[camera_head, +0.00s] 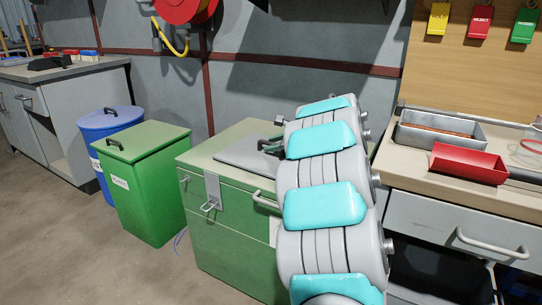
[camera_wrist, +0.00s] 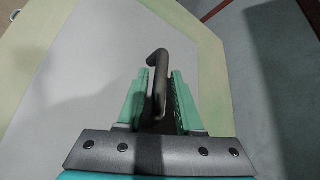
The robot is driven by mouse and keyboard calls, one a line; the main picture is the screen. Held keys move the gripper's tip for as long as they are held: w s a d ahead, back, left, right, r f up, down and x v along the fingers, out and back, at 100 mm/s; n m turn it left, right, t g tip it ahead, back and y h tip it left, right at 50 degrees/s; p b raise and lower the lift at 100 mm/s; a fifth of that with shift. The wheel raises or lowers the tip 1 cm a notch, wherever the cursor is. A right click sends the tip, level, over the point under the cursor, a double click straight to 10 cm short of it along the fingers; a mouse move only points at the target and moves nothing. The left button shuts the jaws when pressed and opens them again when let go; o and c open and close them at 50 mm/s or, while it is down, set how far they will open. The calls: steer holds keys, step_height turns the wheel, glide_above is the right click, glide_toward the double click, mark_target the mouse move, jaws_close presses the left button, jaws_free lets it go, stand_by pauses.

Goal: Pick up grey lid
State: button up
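The grey lid (camera_head: 236,152) lies flat on top of a green chest (camera_head: 222,232) in the head view. In the wrist view the lid (camera_wrist: 95,60) fills much of the picture, with a dark bar handle (camera_wrist: 158,75) standing up from it. My gripper (camera_wrist: 160,75) is over the lid, with one finger on each side of the handle. A narrow gap shows beside the handle, so the fingers look open around it. In the head view my arm hides most of the gripper and the right part of the lid.
A green bin (camera_head: 150,190) with a handled lid and a blue round bin (camera_head: 108,122) stand left of the chest. On the right, a workbench (camera_head: 415,165) holds a red tray (camera_head: 468,164) and a metal tray (camera_head: 440,128). Open floor lies at front left.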

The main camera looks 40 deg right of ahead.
steer(key=shift+w+f, duration=0.2)
steer(key=shift+w, duration=0.2)
jaws_close()
stand_by(1.1)
